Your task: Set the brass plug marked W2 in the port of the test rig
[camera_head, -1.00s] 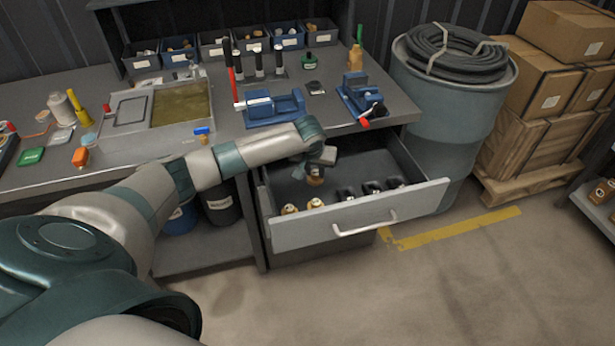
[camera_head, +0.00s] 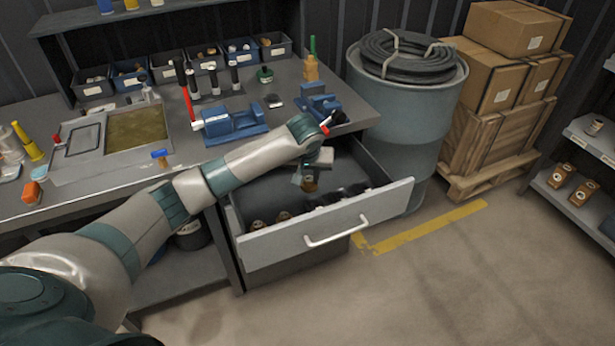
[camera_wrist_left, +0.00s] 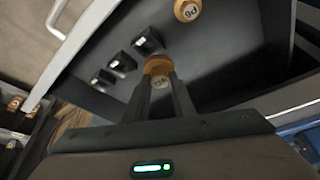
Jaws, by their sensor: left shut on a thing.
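My left gripper (camera_head: 309,181) reaches into the open drawer and is shut on a brass plug (camera_head: 309,186). In the left wrist view the fingers (camera_wrist_left: 160,88) close around this plug (camera_wrist_left: 158,66). The mark on its pale face is too small and dark to read for sure. Another round brass plug (camera_wrist_left: 187,9) with a pale marked face lies apart from the fingers at the top of that view. Brass plugs (camera_head: 283,216) show dimly near the drawer's front. I cannot make out the test rig or its port. My right gripper is out of view.
The drawer (camera_head: 330,222) stands open below the workbench (camera_head: 110,180), with several black fittings (camera_wrist_left: 122,63) inside. Blue vises (camera_head: 232,122) stand on the bench above. A drum (camera_head: 405,125) with a coiled hose stands behind. Floor to the right is clear up to a shelf (camera_head: 572,205).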

